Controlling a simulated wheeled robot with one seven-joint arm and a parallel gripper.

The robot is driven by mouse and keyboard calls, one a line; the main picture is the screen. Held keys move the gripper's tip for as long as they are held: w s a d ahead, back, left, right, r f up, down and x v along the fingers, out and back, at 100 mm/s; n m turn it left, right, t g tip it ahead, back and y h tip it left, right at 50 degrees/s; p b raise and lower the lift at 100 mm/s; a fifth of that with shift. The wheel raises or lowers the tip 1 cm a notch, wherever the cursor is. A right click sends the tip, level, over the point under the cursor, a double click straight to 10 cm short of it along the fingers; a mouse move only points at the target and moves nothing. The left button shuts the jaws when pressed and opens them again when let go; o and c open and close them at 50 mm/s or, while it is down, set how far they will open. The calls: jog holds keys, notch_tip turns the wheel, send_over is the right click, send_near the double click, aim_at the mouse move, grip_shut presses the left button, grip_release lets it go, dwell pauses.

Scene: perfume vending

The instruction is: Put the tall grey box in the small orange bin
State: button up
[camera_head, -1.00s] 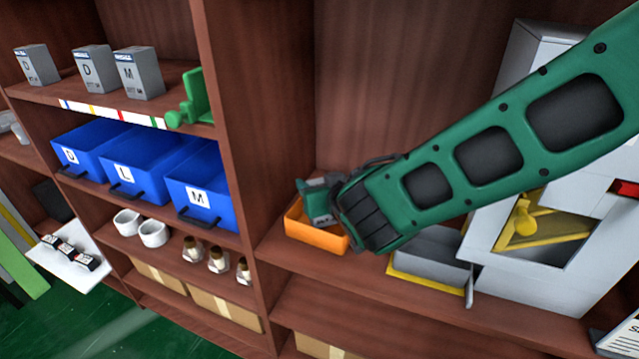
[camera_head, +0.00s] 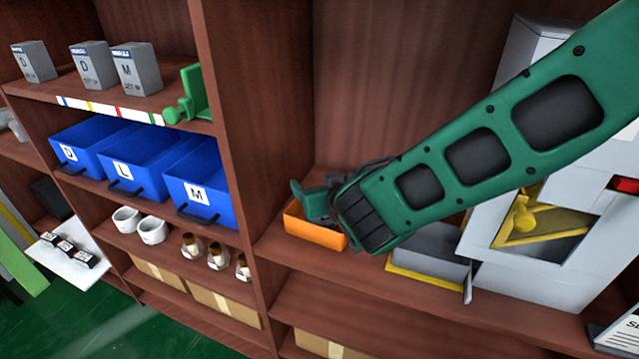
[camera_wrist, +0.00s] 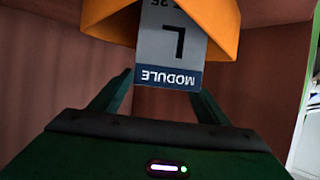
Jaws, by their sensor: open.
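The tall grey box (camera_wrist: 168,45) shows upside down in the wrist view, with a dark blue "MODULE" band and a large "L". It is partly inside the small orange bin (camera_wrist: 222,22), its banded end sticking out of the mouth. My gripper (camera_wrist: 165,88) is open, with one finger on each side of the box and a gap to each. In the head view the orange bin (camera_head: 315,231) sits on the middle shelf, and my gripper (camera_head: 312,200) is over it. The box is hidden there, and its lower end is hidden by the bin.
A grey tray with yellow edging (camera_head: 430,252) and a white machine (camera_head: 535,265) stand right of the bin. A brown upright panel (camera_head: 245,150) is close on the left. Other grey boxes (camera_head: 135,72) stand on the upper left shelf above blue bins (camera_head: 200,190).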

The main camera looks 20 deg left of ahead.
jog(key=r+v, duration=0.1)
jog(key=v, duration=1.1)
jog(key=shift+s+d+r, duration=0.1)
